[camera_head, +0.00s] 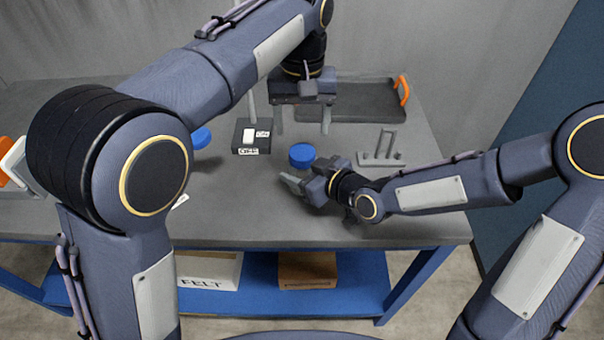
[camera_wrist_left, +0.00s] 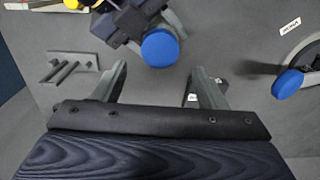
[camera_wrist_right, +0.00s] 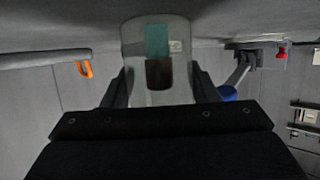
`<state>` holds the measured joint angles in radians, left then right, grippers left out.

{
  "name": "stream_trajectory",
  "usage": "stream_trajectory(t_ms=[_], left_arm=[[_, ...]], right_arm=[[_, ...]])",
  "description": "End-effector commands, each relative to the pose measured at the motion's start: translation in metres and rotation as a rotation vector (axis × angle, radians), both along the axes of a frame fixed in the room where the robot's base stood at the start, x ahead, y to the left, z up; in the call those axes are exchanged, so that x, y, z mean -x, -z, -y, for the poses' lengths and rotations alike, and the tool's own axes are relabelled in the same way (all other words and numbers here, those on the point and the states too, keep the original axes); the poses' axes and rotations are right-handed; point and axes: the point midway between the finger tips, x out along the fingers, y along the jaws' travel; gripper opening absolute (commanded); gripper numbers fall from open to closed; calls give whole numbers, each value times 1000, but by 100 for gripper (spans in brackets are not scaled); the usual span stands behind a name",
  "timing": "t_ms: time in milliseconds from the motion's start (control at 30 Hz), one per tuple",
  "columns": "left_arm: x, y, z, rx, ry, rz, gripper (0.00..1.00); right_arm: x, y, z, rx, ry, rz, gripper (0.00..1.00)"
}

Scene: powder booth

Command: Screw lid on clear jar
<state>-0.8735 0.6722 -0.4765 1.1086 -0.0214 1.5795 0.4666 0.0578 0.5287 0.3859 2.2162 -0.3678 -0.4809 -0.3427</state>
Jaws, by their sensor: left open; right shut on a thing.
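My right gripper (camera_head: 301,173) is low over the table and shut on the clear jar (camera_wrist_right: 176,95), which shows between its fingers in the right wrist view with a teal patch and a brown patch. A round blue lid (camera_head: 302,155) sits at the jar's top end, at the right gripper's tip. It also shows in the left wrist view (camera_wrist_left: 160,48). Its thread and how tightly it sits are hidden. My left gripper (camera_head: 303,128) points down, open and empty, above and just beyond the lid. In the left wrist view the lid lies near the gap between its fingers.
A dark tray (camera_head: 352,103) with an orange handle lies at the back right. A grey rack (camera_head: 382,158) stands right of the lid. A black switch box (camera_head: 251,138) is left. A second blue disc (camera_head: 201,138) is partly behind my left arm.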

Motion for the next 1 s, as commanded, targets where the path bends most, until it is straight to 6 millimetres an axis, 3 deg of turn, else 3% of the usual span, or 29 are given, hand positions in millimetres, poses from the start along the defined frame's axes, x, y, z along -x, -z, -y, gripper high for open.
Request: stream_trajectory(t_ms=[400,833,1000], left_arm=[[1,60,0,-2,-1,-1,66],[0,69,0,0,-1,1,66],[0,69,0,0,-1,1,45]], right_arm=[[0,-1,0,-1,0,1,0],[0,-1,0,0,0,1,0],[0,-1,0,-1,0,2,0]])
